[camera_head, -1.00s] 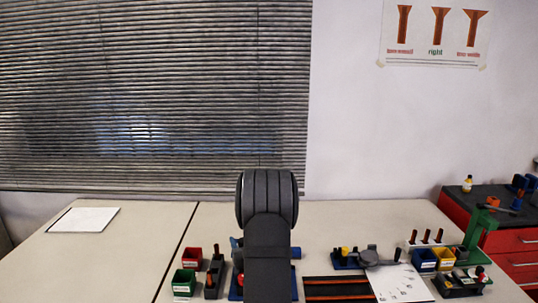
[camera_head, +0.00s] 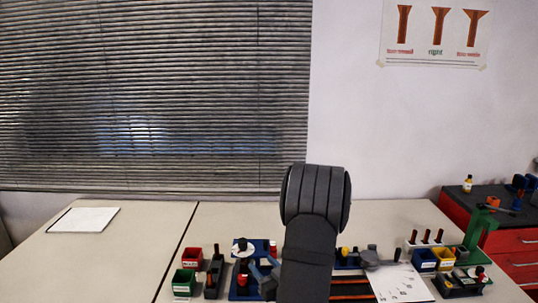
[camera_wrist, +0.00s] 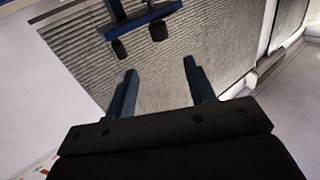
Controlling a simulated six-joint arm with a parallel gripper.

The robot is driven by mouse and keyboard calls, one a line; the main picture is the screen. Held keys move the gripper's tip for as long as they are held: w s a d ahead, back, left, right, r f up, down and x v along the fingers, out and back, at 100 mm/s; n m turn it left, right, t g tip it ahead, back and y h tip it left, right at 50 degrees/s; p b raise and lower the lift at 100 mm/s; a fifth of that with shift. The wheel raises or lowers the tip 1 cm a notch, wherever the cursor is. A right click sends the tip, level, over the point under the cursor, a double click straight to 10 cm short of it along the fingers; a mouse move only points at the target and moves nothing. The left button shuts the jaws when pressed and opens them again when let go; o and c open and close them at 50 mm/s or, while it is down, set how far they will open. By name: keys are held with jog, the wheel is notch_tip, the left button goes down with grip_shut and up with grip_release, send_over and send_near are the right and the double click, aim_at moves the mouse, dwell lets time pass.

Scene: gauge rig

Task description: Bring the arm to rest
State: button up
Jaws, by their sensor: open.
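My gripper (camera_wrist: 160,82) shows in the wrist view with its two blue-grey fingers spread apart and nothing between them. Beyond the fingers are the window blinds and the pale wall. In the head view my dark arm stands upright in front of the bench (camera_head: 150,225), and the gripper itself is largely hidden behind it; a blue-grey part shows just left of the arm.
A blue fixture (camera_head: 240,290) stands left of my arm, with red (camera_head: 191,257) and green (camera_head: 184,282) bins beside it. To the right are a dark gauge (camera_head: 371,257), a white sheet (camera_head: 400,284), blue (camera_head: 424,260) and yellow (camera_head: 444,259) bins and a green stand (camera_head: 478,230). The left bench is mostly clear.

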jog(key=w+a+n+g, duration=0.2)
jog(key=w+a+n, duration=0.2)
jog(key=a+n, duration=0.4)
jog(key=shift+a+n+g, duration=0.35)
jog(key=shift+n+g, duration=0.05)
jog(key=shift+f, duration=0.1)
dwell(1.8)
